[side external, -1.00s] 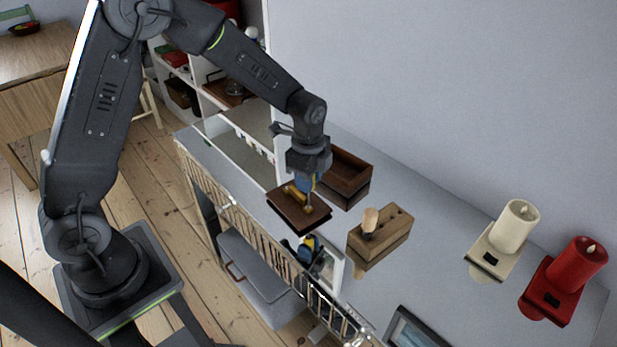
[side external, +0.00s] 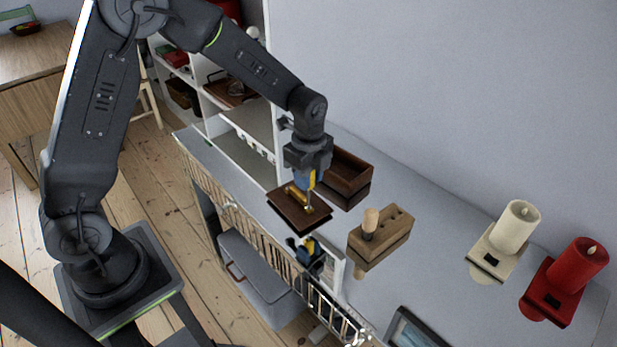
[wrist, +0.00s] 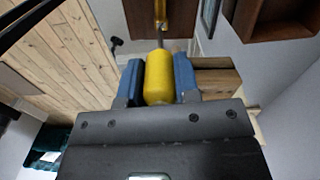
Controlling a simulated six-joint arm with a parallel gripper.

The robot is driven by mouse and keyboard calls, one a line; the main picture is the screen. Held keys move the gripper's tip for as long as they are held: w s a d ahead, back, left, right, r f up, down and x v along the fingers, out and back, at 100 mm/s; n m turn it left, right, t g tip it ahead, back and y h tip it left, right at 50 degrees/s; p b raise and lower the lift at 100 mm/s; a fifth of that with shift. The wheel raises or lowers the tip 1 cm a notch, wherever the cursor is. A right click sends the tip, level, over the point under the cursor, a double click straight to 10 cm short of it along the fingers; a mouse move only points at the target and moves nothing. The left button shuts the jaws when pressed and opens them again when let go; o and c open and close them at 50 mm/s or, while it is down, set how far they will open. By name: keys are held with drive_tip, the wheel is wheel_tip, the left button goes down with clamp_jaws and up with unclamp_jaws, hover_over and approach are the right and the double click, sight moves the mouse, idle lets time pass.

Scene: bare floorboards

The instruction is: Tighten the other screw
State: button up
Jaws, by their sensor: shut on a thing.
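My gripper (side external: 306,180) is shut on a yellow-handled screwdriver, with its blue fingers on either side of the handle. In the wrist view the yellow handle (wrist: 158,80) sits between the fingers (wrist: 158,78), and its metal shaft points away from me. A dark brown wooden board (side external: 284,212) lies below the gripper, with a yellow brass-coloured piece (side external: 296,196) on it. The screwdriver stands about upright, its tip at the right end of that piece. The screw heads are too small to make out, and I cannot tell whether the tip sits in one.
A wooden block (side external: 388,238) holding a wooden-handled tool (side external: 370,222) stands to the right. An open brown box (side external: 349,172) is behind the board. A cream candle (side external: 515,227) and a red candle (side external: 578,265) stand far right. The grey surface between is mostly clear.

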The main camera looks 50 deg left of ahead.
drive_tip(key=shift+r, duration=3.1)
